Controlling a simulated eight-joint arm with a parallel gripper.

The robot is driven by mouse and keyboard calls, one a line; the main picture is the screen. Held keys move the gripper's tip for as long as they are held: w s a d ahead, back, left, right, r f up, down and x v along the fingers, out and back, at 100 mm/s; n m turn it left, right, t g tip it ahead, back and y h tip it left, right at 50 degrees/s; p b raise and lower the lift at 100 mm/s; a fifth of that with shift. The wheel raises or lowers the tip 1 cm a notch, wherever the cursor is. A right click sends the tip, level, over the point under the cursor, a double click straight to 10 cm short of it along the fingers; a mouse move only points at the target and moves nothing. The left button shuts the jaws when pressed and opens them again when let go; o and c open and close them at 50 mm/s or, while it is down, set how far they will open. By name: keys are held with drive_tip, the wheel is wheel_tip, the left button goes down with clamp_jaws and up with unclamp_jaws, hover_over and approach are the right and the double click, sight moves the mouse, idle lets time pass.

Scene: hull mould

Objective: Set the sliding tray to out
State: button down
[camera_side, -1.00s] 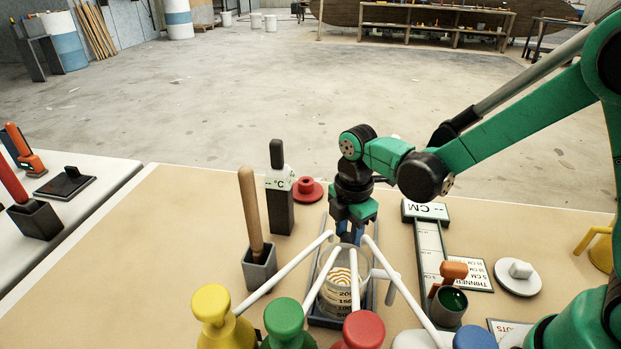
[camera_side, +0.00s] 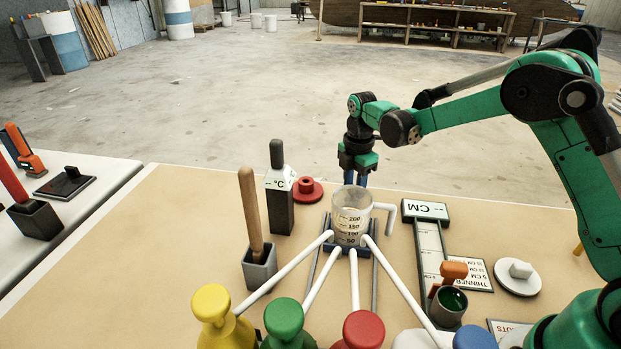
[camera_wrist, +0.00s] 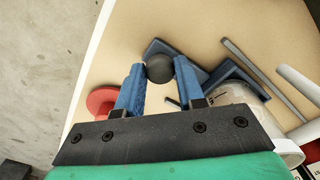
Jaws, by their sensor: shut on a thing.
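The sliding tray (camera_side: 362,251) is a dark blue platform on two grey rails (camera_side: 375,285) in the middle of the table. A clear beaker (camera_side: 350,222) with a white handle and black volume marks stands upright on it. My gripper (camera_side: 356,179) is at the tray's far side, just behind the beaker. In the wrist view, my blue fingers are shut on the tray's round black knob (camera_wrist: 160,68). The beaker also shows there (camera_wrist: 240,95), partly hidden by my gripper. In the side view the beaker and fingers hide the knob.
Several white spouts from the coloured pump bottles (camera_side: 284,320) reach toward the tray's front. A thermometer block (camera_side: 279,205) and a red disc (camera_side: 307,190) stand left of the tray. A CM gauge (camera_side: 428,235) lies to its right. The table's back edge is close behind my gripper.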

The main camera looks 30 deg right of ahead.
drive_tip(key=shift+w+d, duration=0.35)
drive_tip(key=shift+w, duration=0.05)
drive_tip(key=c, duration=0.5)
unclamp_jaws()
drive_tip(key=shift+c, duration=0.2)
drive_tip(key=shift+r, duration=2.8)
